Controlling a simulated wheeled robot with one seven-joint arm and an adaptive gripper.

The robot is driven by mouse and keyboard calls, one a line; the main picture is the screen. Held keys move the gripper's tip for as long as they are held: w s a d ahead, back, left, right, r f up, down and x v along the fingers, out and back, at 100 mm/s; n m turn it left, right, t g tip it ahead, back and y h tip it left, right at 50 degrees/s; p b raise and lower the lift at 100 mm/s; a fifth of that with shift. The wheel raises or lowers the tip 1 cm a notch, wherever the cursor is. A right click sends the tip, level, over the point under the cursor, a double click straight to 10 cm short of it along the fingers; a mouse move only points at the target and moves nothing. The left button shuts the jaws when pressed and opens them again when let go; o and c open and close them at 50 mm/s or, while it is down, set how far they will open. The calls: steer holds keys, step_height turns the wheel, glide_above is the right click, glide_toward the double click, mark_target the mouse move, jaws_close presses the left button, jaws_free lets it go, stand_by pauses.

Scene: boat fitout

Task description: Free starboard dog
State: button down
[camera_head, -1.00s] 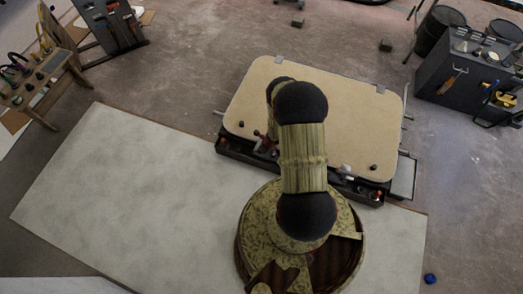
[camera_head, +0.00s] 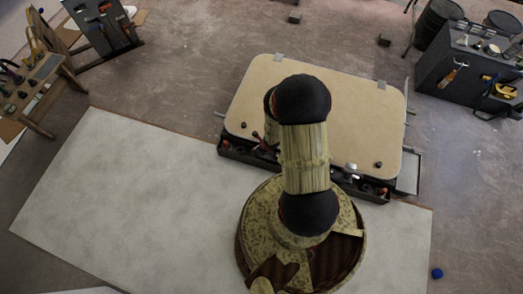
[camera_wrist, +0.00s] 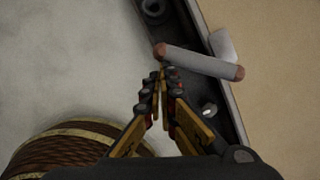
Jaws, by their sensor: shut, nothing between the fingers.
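In the wrist view my gripper (camera_wrist: 161,74) is shut, with its fingertips close together and empty. A grey bar handle (camera_wrist: 200,62) with reddish-brown ends lies across the dark rail beside the tan hatch board (camera_wrist: 275,60). The fingertips are just below the handle's left end; I cannot tell if they touch it. A pale bracket (camera_wrist: 222,45) sits behind the handle. In the head view my arm hides most of the gripper, and the board (camera_head: 350,110) lies beyond my base. A silver fitting (camera_head: 350,170) shows at its near edge, right of my arm. No label marks the starboard dog.
A bolt head (camera_wrist: 209,109) and a dark round fitting (camera_wrist: 153,9) sit along the rail. A pale mat (camera_head: 130,185) covers the floor at left. A dark tool cabinet (camera_head: 455,75) stands at right, and a blue ball (camera_head: 437,273) lies on the floor.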

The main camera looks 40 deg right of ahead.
mark_target(254, 149)
steer(key=shift+w+a+b, duration=0.25)
steer(key=shift+w+b, duration=0.5)
steer(key=shift+w, duration=0.15)
steer(key=shift+w+a+b, duration=0.25)
steer(key=shift+w+b, duration=0.5)
steer(key=shift+w, duration=0.1)
stand_by(0.4)
